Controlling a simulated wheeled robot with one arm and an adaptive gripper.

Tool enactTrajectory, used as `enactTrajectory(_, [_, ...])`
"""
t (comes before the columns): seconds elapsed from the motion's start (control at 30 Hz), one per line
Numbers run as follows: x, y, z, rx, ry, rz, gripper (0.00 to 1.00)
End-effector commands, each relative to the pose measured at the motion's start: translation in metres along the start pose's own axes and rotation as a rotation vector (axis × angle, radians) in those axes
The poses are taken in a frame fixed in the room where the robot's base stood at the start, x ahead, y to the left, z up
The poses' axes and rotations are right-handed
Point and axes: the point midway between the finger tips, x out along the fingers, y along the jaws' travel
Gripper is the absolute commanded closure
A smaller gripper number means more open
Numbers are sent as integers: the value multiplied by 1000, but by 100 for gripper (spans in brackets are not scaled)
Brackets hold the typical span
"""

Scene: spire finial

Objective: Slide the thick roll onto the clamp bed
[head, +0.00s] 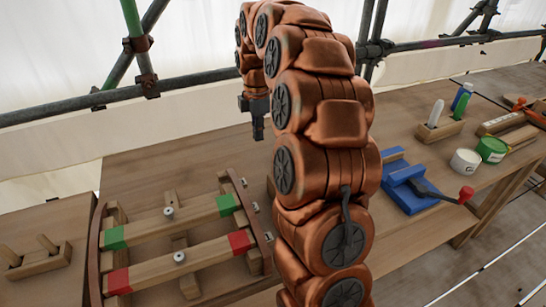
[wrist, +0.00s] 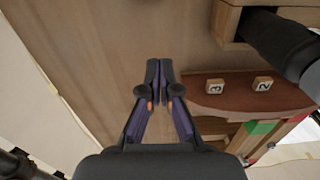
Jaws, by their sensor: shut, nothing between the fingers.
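My gripper (head: 258,134) is shut and empty, pointing down above the bare wooden table, left of my copper arm. In the wrist view its fingertips (wrist: 160,66) are together with nothing between them. A thick dark cylinder (wrist: 283,42) shows at the wrist view's upper right, by a wooden block, apart from my fingers; I cannot tell whether it is the roll. A blue clamp-like fixture (head: 408,193) with a red-knobbed lever stands right of my arm. I cannot tell whether it is the clamp bed. My arm hides the table's middle in the head view.
A wooden frame (head: 180,228) with green and red marked rails lies at the left; its curved brown end board (wrist: 235,92) bears numbered tiles. White (head: 465,161) and green (head: 491,149) tubs and a bottle rack (head: 439,130) stand at the right. Scaffold poles run behind. The back left table is clear.

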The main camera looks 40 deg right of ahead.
Motion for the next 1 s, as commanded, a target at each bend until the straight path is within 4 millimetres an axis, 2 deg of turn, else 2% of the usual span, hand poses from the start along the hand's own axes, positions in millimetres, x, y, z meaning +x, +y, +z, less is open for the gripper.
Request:
enactTrajectory(0.1, [5, 7, 7, -22, -2, 2, 100])
enactTrajectory(0.37, [26, 7, 9, -28, -3, 0, 100])
enactTrajectory(0.83, [106, 6, 9, -26, -2, -3, 100])
enactTrajectory(1.0, [102, 8, 34, -25, -3, 1, 100])
